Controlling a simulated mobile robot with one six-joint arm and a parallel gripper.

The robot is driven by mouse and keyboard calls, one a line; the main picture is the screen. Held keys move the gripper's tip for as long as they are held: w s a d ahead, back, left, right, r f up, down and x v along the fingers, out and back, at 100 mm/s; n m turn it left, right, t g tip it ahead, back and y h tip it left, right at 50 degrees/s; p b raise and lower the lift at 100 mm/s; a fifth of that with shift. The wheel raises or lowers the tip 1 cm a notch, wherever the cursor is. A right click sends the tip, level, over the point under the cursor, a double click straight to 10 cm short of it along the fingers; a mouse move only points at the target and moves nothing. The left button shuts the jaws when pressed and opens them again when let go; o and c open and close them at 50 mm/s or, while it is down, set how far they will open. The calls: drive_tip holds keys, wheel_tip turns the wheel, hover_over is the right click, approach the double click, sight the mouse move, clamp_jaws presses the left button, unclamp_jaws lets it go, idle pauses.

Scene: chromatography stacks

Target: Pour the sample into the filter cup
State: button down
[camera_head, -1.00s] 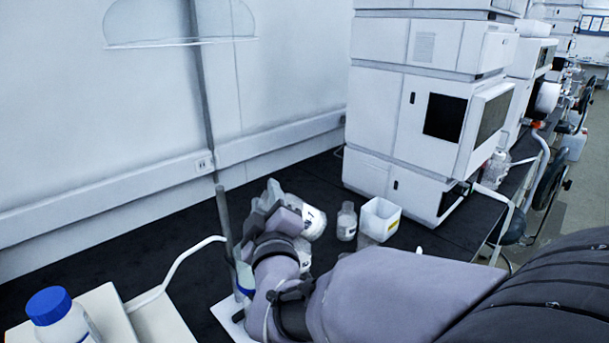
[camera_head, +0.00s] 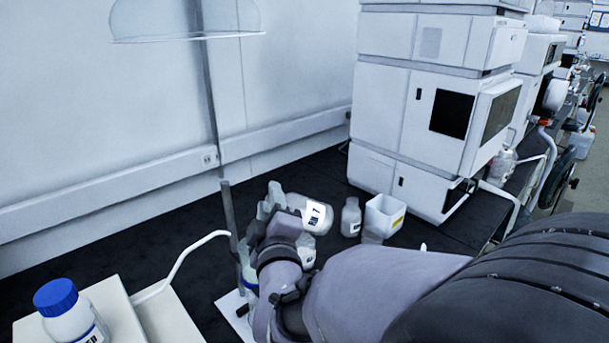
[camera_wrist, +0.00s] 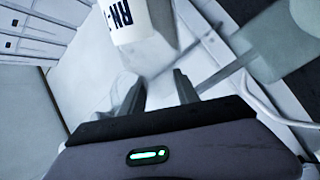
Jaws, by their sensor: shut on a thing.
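My gripper (camera_head: 276,204) is shut on a clear-white labelled bottle (camera_head: 318,217), held above the bench beside a grey upright rod (camera_head: 229,215). The bottle lies nearly on its side, its labelled end towards the right. In the wrist view the bottle (camera_wrist: 137,30) shows dark lettering beyond the two fingers (camera_wrist: 158,92); its mouth cannot be made out. A pale blue-green vessel (camera_head: 247,284) shows partly below my gripper by the rod. It may be the filter cup, but my arm hides most of it, and I cannot see whether liquid is flowing.
Dark bench is clear behind.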

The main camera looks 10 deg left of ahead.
drive_tip(key=shift+f, duration=0.1)
idle(0.3)
drive_tip(key=shift+a+f+n, duration=0.15)
drive_tip(key=shift+f+n, duration=0.2)
drive_tip(key=shift+n, duration=0.25)
drive_tip(key=shift+s+a+f+n, duration=0.1)
drive_tip(key=shift+f+n, duration=0.4)
drive_tip(key=shift+n, duration=0.2)
drive_tip(key=shift+f, duration=0.1)
drive_tip(key=shift+a+f+n, duration=0.15)
drive_tip(key=shift+f+n, duration=0.3)
drive_tip(key=shift+n, duration=0.15)
drive_tip(key=shift+s+a+f+n, duration=0.1)
drive_tip(key=shift+a+f+n, duration=0.1)
drive_tip(key=shift+f+n, duration=0.4)
